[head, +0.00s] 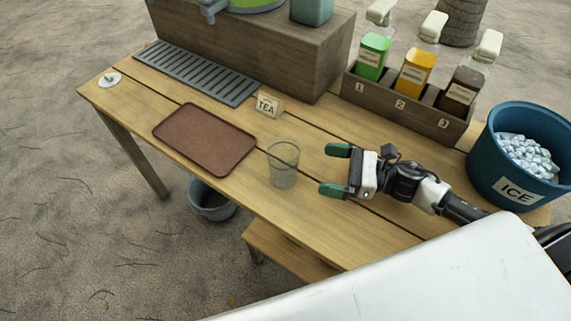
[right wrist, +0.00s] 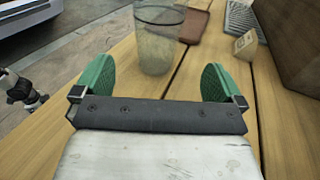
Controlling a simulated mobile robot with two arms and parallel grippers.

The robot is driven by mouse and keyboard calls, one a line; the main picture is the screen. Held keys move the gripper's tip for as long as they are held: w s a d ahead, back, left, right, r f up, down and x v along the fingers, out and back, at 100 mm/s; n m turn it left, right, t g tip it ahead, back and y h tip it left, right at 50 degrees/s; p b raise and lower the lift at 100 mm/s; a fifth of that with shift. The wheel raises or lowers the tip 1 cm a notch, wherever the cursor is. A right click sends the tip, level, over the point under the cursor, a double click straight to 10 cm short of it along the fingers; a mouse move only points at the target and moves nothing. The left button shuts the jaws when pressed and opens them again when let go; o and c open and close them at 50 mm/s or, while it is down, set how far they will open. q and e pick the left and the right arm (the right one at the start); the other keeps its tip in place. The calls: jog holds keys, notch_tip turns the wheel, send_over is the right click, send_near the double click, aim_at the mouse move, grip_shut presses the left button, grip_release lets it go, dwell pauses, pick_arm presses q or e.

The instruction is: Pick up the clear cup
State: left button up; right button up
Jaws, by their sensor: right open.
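The clear cup (head: 283,163) stands upright on the wooden table (head: 330,230), to the right of the brown tray. My right gripper (head: 338,170) is open and empty, to the right of the cup, with its green fingertips pointing toward it. In the right wrist view the cup (right wrist: 157,40) stands ahead, a little beyond the gap between the green fingers (right wrist: 155,80), apart from them and slightly left of centre. My left gripper does not show clearly in either view.
A brown tray (head: 205,139) lies left of the cup, with a TEA sign (head: 268,104) behind it. A caddy (head: 405,103) of bottles and a blue ICE bucket (head: 481,150) stand at the back right. A grey bucket (head: 212,201) is below the table.

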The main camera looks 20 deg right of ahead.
aim_at(284, 165)
jog(key=p+x, duration=0.1)
jog(key=x, duration=0.4)
jog(key=p+x, duration=0.2)
jog(key=x, duration=0.3)
jog(key=shift+a, duration=0.45)
jog(key=c, duration=1)
